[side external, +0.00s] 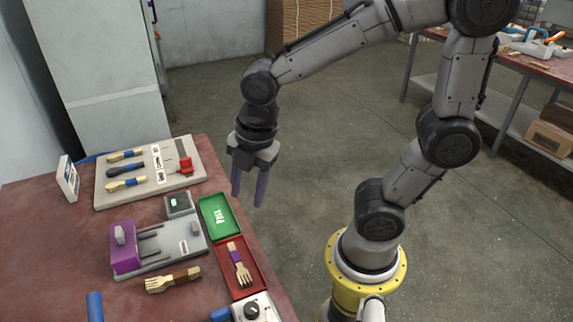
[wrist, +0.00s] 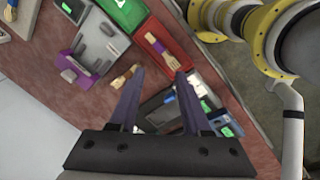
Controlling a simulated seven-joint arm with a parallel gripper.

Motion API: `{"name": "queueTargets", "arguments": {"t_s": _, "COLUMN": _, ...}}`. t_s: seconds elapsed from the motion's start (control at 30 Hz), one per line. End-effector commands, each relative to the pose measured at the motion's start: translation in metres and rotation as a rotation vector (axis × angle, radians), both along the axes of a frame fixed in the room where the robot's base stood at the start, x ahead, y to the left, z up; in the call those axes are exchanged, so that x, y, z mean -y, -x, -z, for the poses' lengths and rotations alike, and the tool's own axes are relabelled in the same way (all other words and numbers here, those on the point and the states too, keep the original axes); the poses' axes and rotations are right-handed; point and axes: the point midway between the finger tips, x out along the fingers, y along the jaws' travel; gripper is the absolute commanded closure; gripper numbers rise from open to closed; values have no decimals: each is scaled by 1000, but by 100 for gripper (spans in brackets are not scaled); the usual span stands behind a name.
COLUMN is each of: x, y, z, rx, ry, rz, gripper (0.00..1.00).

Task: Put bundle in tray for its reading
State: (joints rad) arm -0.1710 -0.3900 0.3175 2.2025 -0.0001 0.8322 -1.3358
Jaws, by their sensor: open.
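My gripper (side external: 248,198) is open and empty, raised above the table's right edge near the green tray; its fingers (wrist: 160,75) also show apart in the wrist view. A green tray (side external: 231,226) with white lettering, seemingly PASS, looks empty. A red tray (side external: 255,291) beside it holds a wooden fork bundle with a purple band (side external: 239,264). Another fork bundle with a brown band (side external: 173,280) lies on the table in front of the press. The press has a purple block (side external: 123,252) and a grey base (side external: 186,244). A small meter (side external: 178,203) shows a green display, too small to read.
A pale board (side external: 188,155) at the back holds several banded bundles and a red clamp-like piece. A small white sign (side external: 68,178) stands left of it. A knobbed box (side external: 256,309) sits at the front.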

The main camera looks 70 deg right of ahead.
Motion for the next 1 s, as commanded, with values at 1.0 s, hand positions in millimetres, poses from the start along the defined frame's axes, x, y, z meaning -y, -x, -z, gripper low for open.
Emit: {"name": "queueTargets", "arguments": {"t_s": 1.0, "x": 42, "y": 78, "z": -61, "rx": 230, "ry": -472, "rz": 1436, "gripper": 52}}
